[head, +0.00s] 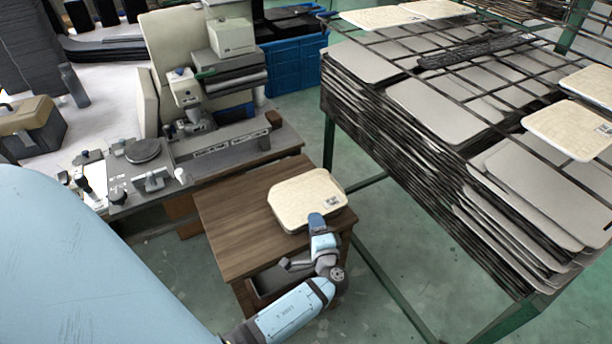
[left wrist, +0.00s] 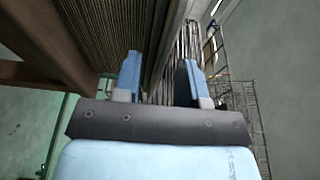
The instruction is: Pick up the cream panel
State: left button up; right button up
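A cream panel (head: 300,195) with a small dark label lies on top of a small wooden table in the head view, with a darker layer showing under its front edge. My left gripper (head: 318,222) is at the panel's near right edge, and its blue finger overlaps that edge in the picture. I cannot tell whether it touches. In the left wrist view the two blue fingers (left wrist: 160,82) stand apart, with no panel clearly held between them. The cream face is not recognisable there. My right gripper is out of view.
The wooden table (head: 228,218) stands beside a bench with a grey machine (head: 228,70). At right, a green-framed rack holds tall stacks of grey panels (head: 440,105), with several cream panels on top, one at the right (head: 565,128). A blue crate (head: 292,68) stands behind. Green floor lies between.

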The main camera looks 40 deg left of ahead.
pick_arm(q)
jog(key=shift+w+a, duration=0.15)
jog(key=shift+a, duration=0.05)
jog(key=shift+d, duration=0.1)
jog(key=shift+c, duration=1.2)
grip_shut()
jog(key=shift+r, duration=0.15)
